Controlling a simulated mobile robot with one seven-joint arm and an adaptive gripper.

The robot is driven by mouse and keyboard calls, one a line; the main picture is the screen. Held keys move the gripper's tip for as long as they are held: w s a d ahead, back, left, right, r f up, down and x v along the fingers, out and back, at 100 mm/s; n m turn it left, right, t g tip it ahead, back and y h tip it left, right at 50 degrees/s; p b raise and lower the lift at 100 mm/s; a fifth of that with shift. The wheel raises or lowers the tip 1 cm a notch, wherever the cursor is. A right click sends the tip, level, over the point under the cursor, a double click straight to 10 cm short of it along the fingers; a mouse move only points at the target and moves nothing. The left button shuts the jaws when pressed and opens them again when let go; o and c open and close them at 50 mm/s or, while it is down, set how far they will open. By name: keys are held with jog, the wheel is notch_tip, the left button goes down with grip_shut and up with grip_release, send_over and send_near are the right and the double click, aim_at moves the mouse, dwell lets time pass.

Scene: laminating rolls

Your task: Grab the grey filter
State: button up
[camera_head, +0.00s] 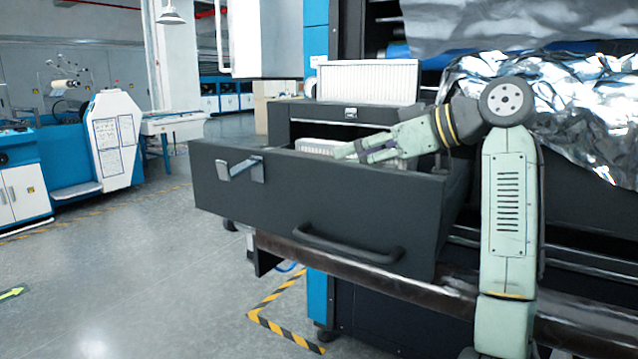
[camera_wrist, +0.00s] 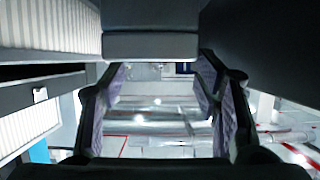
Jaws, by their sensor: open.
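A pale pleated filter (camera_head: 318,146) lies inside the open dark drawer (camera_head: 310,205), mostly hidden by the drawer's front wall and my arm. A second pale pleated filter (camera_head: 367,82) stands upright on the dark housing behind the drawer. I cannot tell by colour which one is the grey filter. My gripper (camera_head: 348,153) points left over the drawer, close to the filter inside; contact cannot be told. In the wrist view, my gripper (camera_wrist: 165,105) has its fingers apart with nothing between them. Pleated surfaces show at upper left (camera_wrist: 45,25) and lower left (camera_wrist: 30,130).
The drawer's front carries a handle (camera_head: 350,245) and a metal latch (camera_head: 240,168). Crumpled silver foil (camera_head: 570,110) hangs from the machine at right. A dark roller bar (camera_head: 400,290) runs below the drawer. Open floor (camera_head: 140,260) lies to the left.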

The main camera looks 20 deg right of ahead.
jog(key=p+x, duration=0.1)
jog(key=x, duration=0.4)
jog(key=shift+w+d+r+p, duration=0.15)
jog(key=shift+w+r+p, duration=0.05)
jog(key=shift+p, duration=0.15)
jog(key=shift+w+a+f, duration=0.25)
jog(key=shift+w+a, duration=0.05)
jog(key=shift+w, duration=0.05)
jog(key=shift+c, duration=0.6)
grip_shut()
jog(key=shift+r, duration=0.1)
